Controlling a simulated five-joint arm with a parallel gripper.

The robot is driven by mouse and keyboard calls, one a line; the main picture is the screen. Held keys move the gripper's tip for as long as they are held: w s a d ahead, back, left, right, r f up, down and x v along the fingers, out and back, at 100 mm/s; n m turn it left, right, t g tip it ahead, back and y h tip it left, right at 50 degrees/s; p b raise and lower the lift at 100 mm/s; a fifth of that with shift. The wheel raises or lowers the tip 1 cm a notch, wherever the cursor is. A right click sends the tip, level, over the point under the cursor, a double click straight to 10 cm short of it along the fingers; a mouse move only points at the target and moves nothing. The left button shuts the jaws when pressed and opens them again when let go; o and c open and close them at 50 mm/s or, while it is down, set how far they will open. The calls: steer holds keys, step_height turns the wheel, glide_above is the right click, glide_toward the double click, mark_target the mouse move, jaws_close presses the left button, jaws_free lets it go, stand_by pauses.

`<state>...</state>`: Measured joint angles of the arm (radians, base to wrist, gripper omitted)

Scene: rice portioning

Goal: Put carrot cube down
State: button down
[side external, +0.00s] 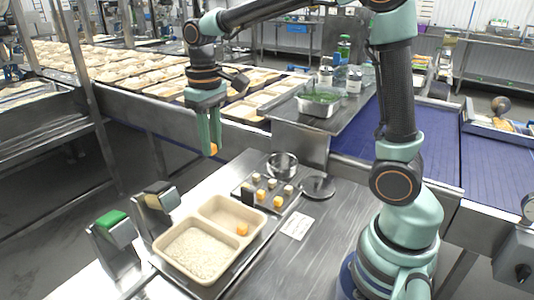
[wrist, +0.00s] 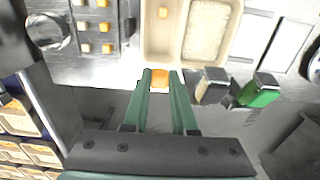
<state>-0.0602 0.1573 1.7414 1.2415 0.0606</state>
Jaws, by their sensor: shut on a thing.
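My gripper (side external: 211,146) is shut on an orange carrot cube (side external: 213,150), which also shows between the fingertips in the wrist view (wrist: 159,78). It holds the cube in the air, above and behind the near tray. The beige two-compartment tray (side external: 181,279) stands on the steel table. Its larger compartment holds white rice (side external: 198,255); the smaller one holds another orange cube (side external: 242,229). In the wrist view the held cube appears just off the end of the smaller compartment.
A dark board (side external: 240,192) with several orange and pale cubes lies behind the tray, beside a metal bowl (side external: 283,160). Green-topped (side external: 111,218) and dark-topped (side external: 158,188) stands rise left of the tray. A white label (side external: 297,225) lies to its right.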

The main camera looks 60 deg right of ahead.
mark_target(221, 221)
step_height(221, 221, down, 20)
steer(key=shift+r, duration=0.15)
stand_by(0.3)
steer(key=c, duration=1.1)
jaws_free()
steer(key=shift+c, duration=0.2)
steer(key=shift+o, duration=0.7)
